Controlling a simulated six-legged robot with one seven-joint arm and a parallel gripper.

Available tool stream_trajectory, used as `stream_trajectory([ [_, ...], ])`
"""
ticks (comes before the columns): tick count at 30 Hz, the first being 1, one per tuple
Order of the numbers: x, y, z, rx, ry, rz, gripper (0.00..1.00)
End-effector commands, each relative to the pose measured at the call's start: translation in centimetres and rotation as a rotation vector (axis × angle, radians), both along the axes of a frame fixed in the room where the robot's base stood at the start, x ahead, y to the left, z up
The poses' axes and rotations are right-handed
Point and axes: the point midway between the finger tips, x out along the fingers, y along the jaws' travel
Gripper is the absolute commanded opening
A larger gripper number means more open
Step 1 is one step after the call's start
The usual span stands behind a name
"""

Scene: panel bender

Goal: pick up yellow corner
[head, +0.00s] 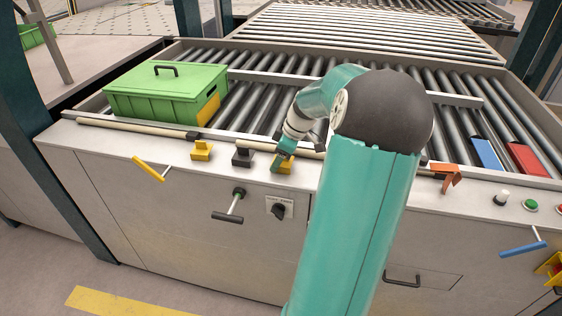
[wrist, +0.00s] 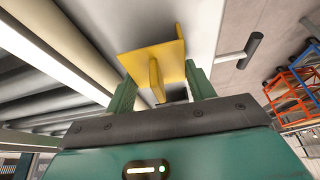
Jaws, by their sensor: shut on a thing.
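A yellow corner (head: 287,168) is at the front ledge of the machine, partly hidden behind my gripper (head: 283,158). In the wrist view the yellow corner (wrist: 152,62) shows as a flat plate with an upright rib, and my gripper (wrist: 160,78) has its green fingers on either side of it, shut on it. I cannot tell whether the corner still touches the ledge. A second, similar yellow corner (head: 202,150) stands on the ledge further left.
A black corner (head: 243,157) stands on the ledge close to the left of my gripper. A green lidded crate (head: 165,92) sits on the rollers behind. An orange piece (head: 446,176) is on the ledge to the right. Handles (head: 229,215) stick out from the front panel.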

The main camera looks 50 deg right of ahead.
Motion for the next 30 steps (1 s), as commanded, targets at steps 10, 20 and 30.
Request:
stream_trajectory([
  [10,0.0,0.0,0.5,-0.001,0.000,0.001,0.32],
  [20,-1.2,0.7,4.9,-0.006,0.001,-0.003,0.32],
  [30,-7.1,4.5,10.7,-0.005,0.001,-0.004,0.32],
])
